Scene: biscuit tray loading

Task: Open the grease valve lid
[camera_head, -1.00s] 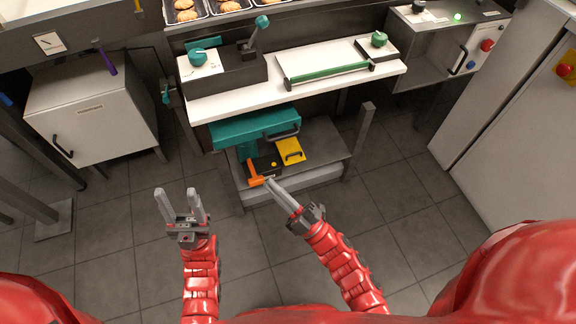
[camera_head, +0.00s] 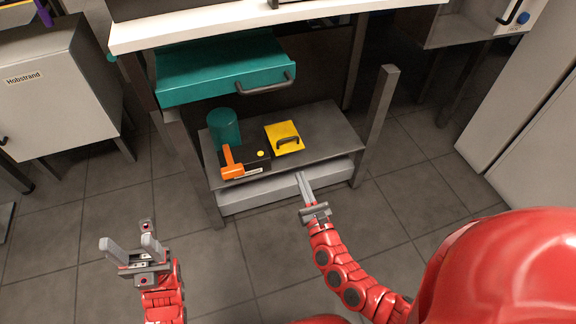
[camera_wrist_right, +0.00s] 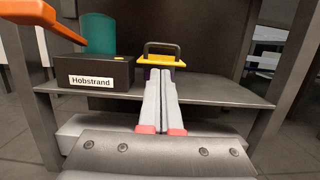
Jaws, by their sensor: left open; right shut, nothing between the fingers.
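A yellow plate-like lid (camera_head: 283,131) with a dark handle lies on the low grey shelf; I take it for the grease valve lid. It also shows in the right wrist view (camera_wrist_right: 148,60), its handle upright and something purple just below it. My right gripper (camera_head: 299,175) is shut and empty at the shelf's front edge, in front of the lid and apart from it in the head view. In the right wrist view its fingers (camera_wrist_right: 160,75) overlap the lid; contact cannot be told. My left gripper (camera_head: 127,242) is open and empty over the floor, left of the shelf.
Left of the lid on the shelf (camera_head: 335,128) are a black box (camera_head: 258,163) labelled Hobstrand, with an orange lever (camera_head: 236,171), and a teal cylinder (camera_head: 225,130). A teal drawer (camera_head: 225,72) hangs above. A grey post (camera_head: 377,125) stands at the right.

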